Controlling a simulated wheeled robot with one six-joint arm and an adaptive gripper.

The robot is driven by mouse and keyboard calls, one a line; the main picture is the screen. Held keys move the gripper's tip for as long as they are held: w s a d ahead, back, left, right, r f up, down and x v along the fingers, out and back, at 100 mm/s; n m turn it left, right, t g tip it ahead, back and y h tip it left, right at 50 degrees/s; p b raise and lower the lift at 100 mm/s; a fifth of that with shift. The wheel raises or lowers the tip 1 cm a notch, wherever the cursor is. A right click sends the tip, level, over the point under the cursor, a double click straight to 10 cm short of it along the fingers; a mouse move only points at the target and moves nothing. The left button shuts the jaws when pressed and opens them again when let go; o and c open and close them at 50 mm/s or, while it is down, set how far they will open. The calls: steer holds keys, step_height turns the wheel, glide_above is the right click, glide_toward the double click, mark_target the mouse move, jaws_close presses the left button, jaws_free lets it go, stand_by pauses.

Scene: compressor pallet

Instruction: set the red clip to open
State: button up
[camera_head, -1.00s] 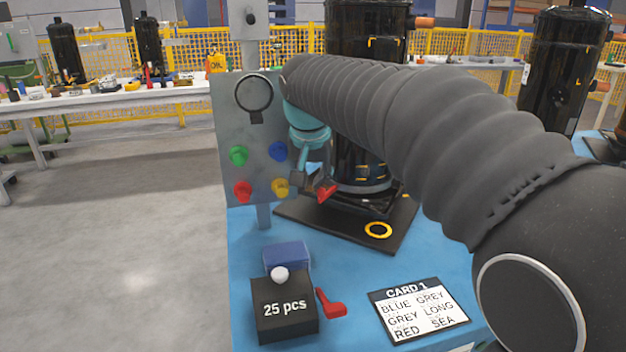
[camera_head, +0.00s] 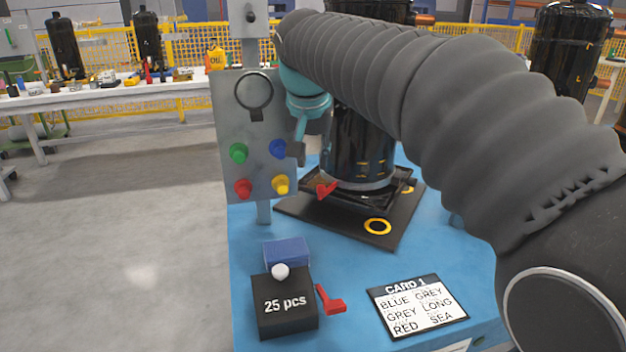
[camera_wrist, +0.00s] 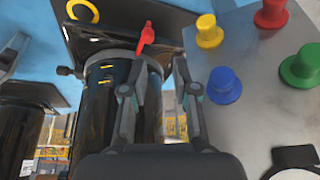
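A red clip (camera_head: 326,190) sits at the front edge of the black base under the dark compressor (camera_head: 358,150). It also shows in the wrist view (camera_wrist: 146,38), upper middle, standing out from the base beyond my fingertips. My gripper (camera_head: 298,150) is above and slightly left of the clip in the head view, beside the button panel, and partly hidden by my wrist. In the wrist view my gripper (camera_wrist: 160,90) has its two fingers apart with nothing between them. It does not touch the clip. I cannot tell whether the clip is open or closed.
A grey panel (camera_head: 235,110) with green, blue, red and yellow buttons stands close left of my gripper. On the blue table (camera_head: 340,260) are a black "25 pcs" box (camera_head: 284,305), a loose red L-shaped piece (camera_head: 330,300) and a card (camera_head: 417,305).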

steer(key=v, duration=0.8)
steer(key=shift+r, duration=0.2)
stand_by(0.6)
steer(key=shift+s, duration=0.1)
steer(key=v, duration=1.2)
steer(key=shift+d, duration=0.1)
stand_by(0.3)
